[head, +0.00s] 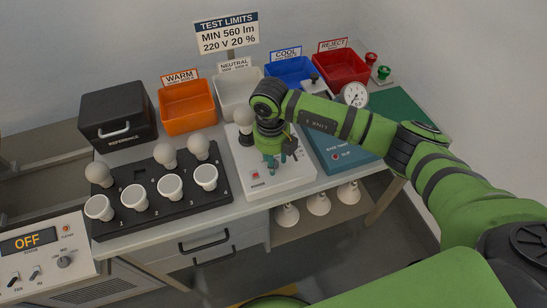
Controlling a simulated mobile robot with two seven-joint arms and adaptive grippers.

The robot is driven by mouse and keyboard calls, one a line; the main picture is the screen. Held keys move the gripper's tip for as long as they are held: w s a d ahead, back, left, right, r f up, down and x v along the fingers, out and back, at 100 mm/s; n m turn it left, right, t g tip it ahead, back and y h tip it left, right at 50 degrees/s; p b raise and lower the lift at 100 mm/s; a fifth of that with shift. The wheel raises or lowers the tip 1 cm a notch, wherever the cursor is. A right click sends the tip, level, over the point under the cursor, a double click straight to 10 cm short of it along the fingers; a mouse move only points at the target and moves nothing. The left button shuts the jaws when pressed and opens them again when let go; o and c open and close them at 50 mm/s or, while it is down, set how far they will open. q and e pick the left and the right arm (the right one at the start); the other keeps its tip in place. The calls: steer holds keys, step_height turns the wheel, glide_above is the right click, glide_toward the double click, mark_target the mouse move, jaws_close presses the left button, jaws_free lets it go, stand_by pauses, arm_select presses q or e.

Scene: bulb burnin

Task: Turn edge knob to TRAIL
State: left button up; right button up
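My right gripper (279,158) comes in from the right and points down over the white tester (268,183), in front of an upright bulb (243,119). I cannot tell whether its fingers are open or touch the tester. They hide part of the tester's top. No knob marked TRAIL can be read. A round knob (64,262) shows on the control panel (40,258) at the lower left, under a display reading OFF; its small labels are too blurred to read. My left gripper is not in view.
A black rack (160,217) holds several bulbs and white lamps left of the tester. Orange (187,107), white (238,92), blue (290,72) and red (341,68) bins stand behind. A blue box (343,157) and a gauge (355,95) are on the right.

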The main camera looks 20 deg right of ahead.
steer(key=shift+r, duration=0.1)
step_height(320, 180, up, 12)
steer(key=shift+a, duration=0.25)
stand_by(0.4)
stand_by(0.3)
